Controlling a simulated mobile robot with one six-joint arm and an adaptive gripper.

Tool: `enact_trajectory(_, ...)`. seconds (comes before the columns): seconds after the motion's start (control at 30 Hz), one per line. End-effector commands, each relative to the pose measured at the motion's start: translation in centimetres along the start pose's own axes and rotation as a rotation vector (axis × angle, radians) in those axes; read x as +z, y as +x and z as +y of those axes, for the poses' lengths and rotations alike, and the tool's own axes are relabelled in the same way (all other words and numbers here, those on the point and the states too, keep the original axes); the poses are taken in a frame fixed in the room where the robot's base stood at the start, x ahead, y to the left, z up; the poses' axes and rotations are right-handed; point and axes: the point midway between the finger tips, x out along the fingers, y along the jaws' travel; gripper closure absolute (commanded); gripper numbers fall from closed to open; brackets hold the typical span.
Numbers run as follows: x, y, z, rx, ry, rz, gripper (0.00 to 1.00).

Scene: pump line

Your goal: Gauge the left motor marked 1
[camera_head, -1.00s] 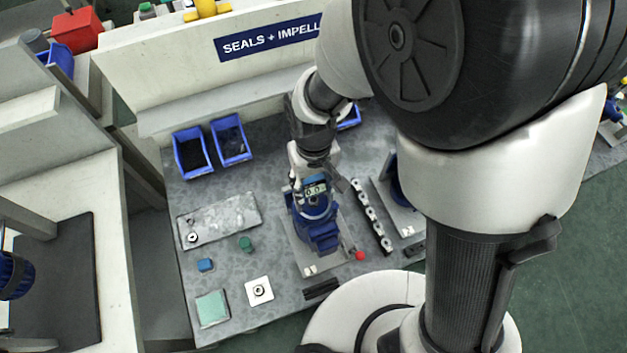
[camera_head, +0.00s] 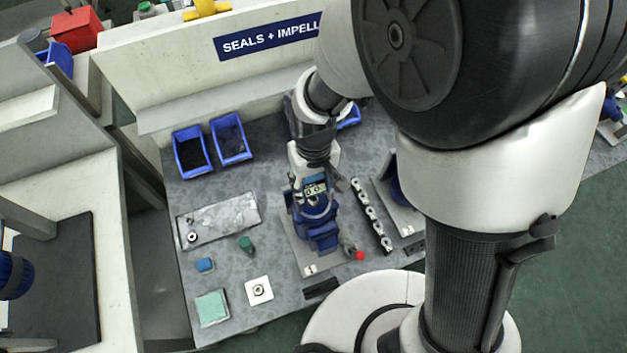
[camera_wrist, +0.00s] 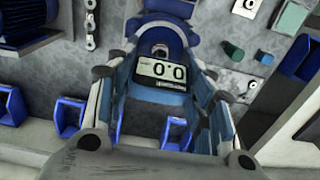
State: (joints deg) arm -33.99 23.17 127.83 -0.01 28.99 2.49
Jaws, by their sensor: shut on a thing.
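The left motor (camera_head: 316,229) is blue and sits on a grey base plate marked 1 (camera_head: 311,269) in the head view. In the wrist view part of the motor (camera_wrist: 160,30) shows at the top. My gripper (camera_wrist: 160,92) is shut on a blue gauge with a display reading 0.0 (camera_wrist: 165,72). The gauge (camera_head: 315,187) is at the motor's back end in the head view. I cannot tell whether it touches the motor. A red knob (camera_head: 360,255) is at the motor's front right.
Two blue bins (camera_head: 192,152) stand at the back left of the bench. A metal tray (camera_head: 218,220), a green cylinder (camera_head: 246,244), a blue block (camera_head: 205,265) and a white plate with a ring (camera_head: 259,290) lie left of the motor. A strip of metal links (camera_head: 371,215) and a second motor's plate (camera_head: 400,210) lie right.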

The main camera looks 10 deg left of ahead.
Motion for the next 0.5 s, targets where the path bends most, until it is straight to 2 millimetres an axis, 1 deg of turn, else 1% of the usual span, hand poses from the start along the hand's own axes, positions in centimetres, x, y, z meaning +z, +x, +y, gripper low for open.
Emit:
enact_trajectory(0.47, -0.02, 0.11, 0.00, 0.000, 0.000, 0.001, 1.00)
enact_trajectory(0.5, -0.02, 0.11, 0.00, 0.000, 0.000, 0.001, 0.49)
